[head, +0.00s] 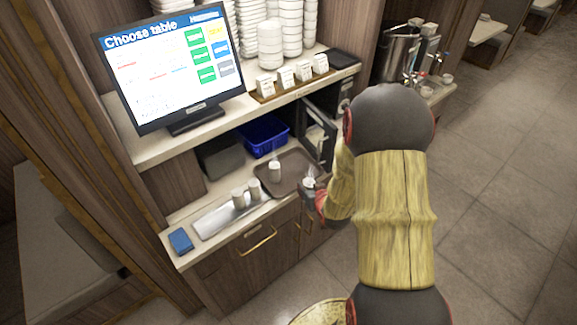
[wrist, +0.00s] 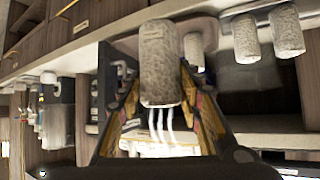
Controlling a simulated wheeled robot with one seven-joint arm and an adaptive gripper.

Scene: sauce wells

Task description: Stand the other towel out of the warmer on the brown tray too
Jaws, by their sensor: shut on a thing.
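My gripper (head: 312,194) is shut on a white rolled towel (head: 308,183), which also shows between the fingers in the wrist view (wrist: 168,62). In the head view it is by the brown tray's front right edge; I cannot tell whether it touches the tray. Faint steam shows by it. Another rolled towel (head: 274,172) stands on the brown tray (head: 294,171); it also shows in the wrist view (wrist: 193,49). The warmer's door (head: 318,132) hangs open behind the tray. My arm hides part of the warmer, and its inside cannot be made out.
Two more rolled towels (head: 238,198) (head: 254,189) stand on a metal tray (head: 215,221) at left. A blue bin (head: 264,135) sits behind the brown tray. A blue object (head: 181,241) lies at the counter's left end. The screen and stacked dishes stand on the shelf above.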

